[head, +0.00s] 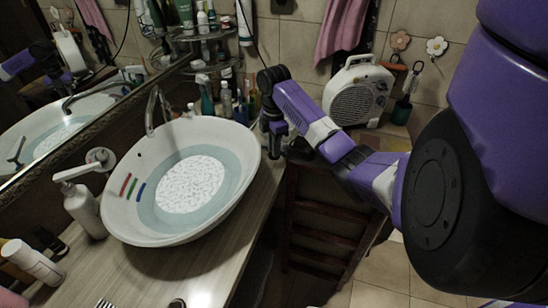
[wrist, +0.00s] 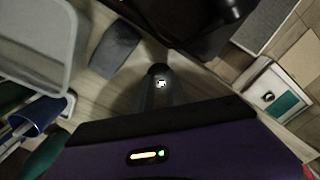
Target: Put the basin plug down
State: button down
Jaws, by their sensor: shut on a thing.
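My gripper (head: 274,150) is low over the counter's back right end, just right of the basin (head: 225,205). It is shut, with the basin plug between its fingers. The plug is small and mostly hidden; I cannot make out its outline in the head view. In the wrist view my gripper (wrist: 161,88) shows as a dark narrow shape with a bright spot, over the pale counter. The basin is a wide white bowl with water, a patterned bottom and red, green and blue marks on its inner wall. I cannot tell whether the plug touches the counter.
Bottles and jars (head: 228,104) crowd the counter behind the basin, beside the faucet (head: 152,108). A white fan heater (head: 357,92) stands behind my arm. A soap dispenser (head: 82,208) is left of the basin. The counter front (head: 205,270) has some bare room. A dark wooden stool (head: 325,220) stands right of the counter.

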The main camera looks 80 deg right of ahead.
jog(key=shift+f, duration=2.25)
jog(key=shift+f, duration=0.1)
jog(key=c, duration=1.3)
grip_release()
notch_tip(320, 180, up, 12)
jog(key=shift+r+p, duration=0.15)
jog(key=shift+p, duration=0.4)
jog(key=shift+s, duration=0.1)
